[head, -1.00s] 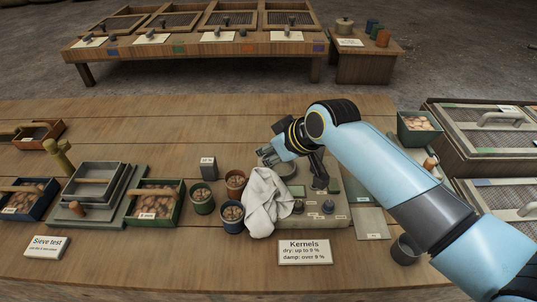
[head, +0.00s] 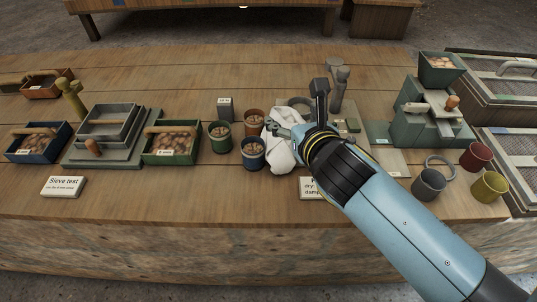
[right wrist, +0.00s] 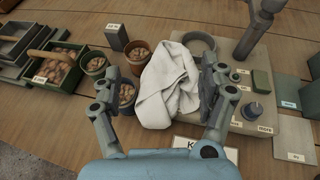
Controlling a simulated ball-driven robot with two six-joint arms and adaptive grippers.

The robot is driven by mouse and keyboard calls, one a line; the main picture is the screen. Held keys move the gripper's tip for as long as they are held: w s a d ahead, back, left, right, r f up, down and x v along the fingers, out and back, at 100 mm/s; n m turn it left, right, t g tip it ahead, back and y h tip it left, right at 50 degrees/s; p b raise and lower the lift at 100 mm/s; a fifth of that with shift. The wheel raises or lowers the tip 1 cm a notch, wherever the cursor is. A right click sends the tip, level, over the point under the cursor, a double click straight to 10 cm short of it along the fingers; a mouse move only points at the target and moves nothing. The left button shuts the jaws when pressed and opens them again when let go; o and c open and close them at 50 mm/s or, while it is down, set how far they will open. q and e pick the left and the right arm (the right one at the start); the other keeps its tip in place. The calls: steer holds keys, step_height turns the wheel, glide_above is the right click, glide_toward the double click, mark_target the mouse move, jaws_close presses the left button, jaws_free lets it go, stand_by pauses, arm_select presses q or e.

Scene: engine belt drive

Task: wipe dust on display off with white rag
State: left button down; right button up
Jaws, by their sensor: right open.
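The white rag (head: 279,150) lies crumpled over the left side of a beige meter base; in the right wrist view the rag (right wrist: 167,84) drapes down past the base's front edge. My right gripper (head: 296,118) is above it. In the right wrist view my open right gripper (right wrist: 160,78) has one finger on each side of the rag, with no visible grip on it. The meter base (right wrist: 222,122) carries a round ring, knobs and a small dark green block. I cannot make out the display or dust on it. My left gripper is not in view.
Cups of kernels (head: 253,153) stand close left of the rag, with a green crate (head: 171,143) beyond. A kernels card (right wrist: 212,153) is in front of the meter. A green mill (head: 432,120) and several mugs (head: 429,184) stand right.

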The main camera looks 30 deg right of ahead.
glide_toward(286, 142)
steer(key=shift+g, duration=0.5)
steer(key=w+b, duration=0.2)
steer(key=w+d+b, duration=0.1)
steer(key=w+b, duration=0.1)
steer(key=w+d+f+b, duration=0.1)
steer(key=w+b, duration=0.1)
steer(key=shift+w, duration=0.2)
steer(key=shift+w+p, duration=0.35)
steer(key=shift+w, duration=0.1)
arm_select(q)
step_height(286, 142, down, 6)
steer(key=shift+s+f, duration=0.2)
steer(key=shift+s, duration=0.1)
arm_select(e)
steer(key=shift+x, duration=0.9)
steer(key=shift+w+d, duration=0.1)
